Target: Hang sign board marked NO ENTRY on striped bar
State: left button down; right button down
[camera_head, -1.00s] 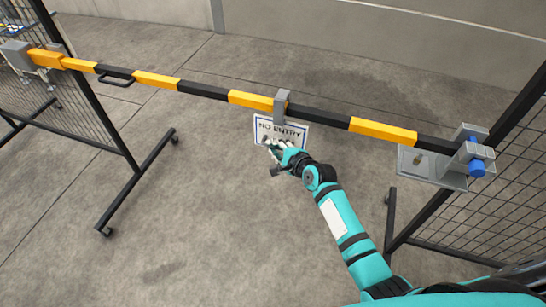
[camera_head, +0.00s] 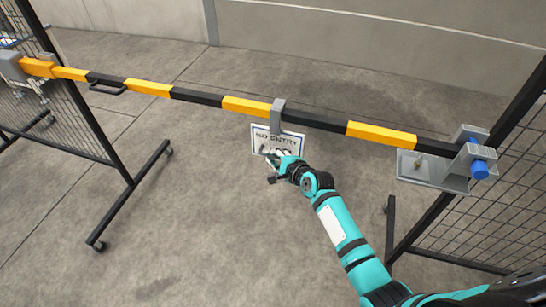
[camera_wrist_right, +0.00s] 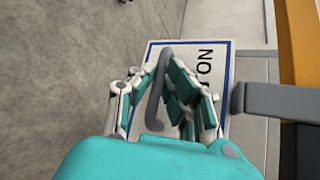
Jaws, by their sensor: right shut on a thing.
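The white sign board (camera_head: 262,132), blue-edged and lettered NO ENTRY, is just below the striped bar (camera_head: 198,96). Its grey hanger (camera_head: 279,112) runs up across the yellow-and-black bar, with its top above the bar's upper edge. I cannot tell if it rests on the bar. My right gripper (camera_head: 273,161) is at the lower front of the board, shut on its grey handle. In the right wrist view, the fingers (camera_wrist_right: 155,100) close around the curved handle (camera_wrist_right: 152,108), and part of the board (camera_wrist_right: 228,54) is hidden behind them. My left gripper is out of view.
The bar spans between wheeled black mesh fences (camera_head: 130,185). A grey bracket (camera_head: 432,170) with blue knobs holds its right end. A small black handle (camera_head: 106,90) hangs from the bar on the left. The concrete floor below is clear, and a pale wall stands behind.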

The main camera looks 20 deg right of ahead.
jog(key=c, duration=1.3)
grip_release()
jog(key=shift+o, duration=0.2)
jog(key=v, duration=1.2)
jog(key=s+f+n+g+h, duration=0.1)
jog(key=s+f+n+g, duration=0.15)
jog(key=s+f, duration=0.6)
jog(key=s+d+f+n+g+h, duration=0.1)
jog(key=s+f+n+g, duration=0.2)
jog(key=f, duration=1)
jog(key=s+f+n+g, duration=0.1)
jog(key=s+f+n, duration=0.4)
jog(key=f, duration=0.6)
jog(key=s+f+n+g, duration=0.1)
jog(key=s+f+n, duration=0.3)
jog(key=s, duration=0.5)
jog(key=s+d+f+n+g+h, duration=0.1)
jog(key=s+f, duration=0.4)
jog(key=s, duration=0.5)
jog(key=s+d+f+n+g, duration=0.1)
jog(key=s+f+n+g, duration=0.2)
jog(key=s, duration=0.7)
notch_tip(320, 180, down, 3)
jog(key=n, duration=0.3)
jog(key=shift+s+r+n+h, duration=0.2)
jog(key=shift+r+n+h, duration=0.05)
jog(key=shift+n+h, duration=0.15)
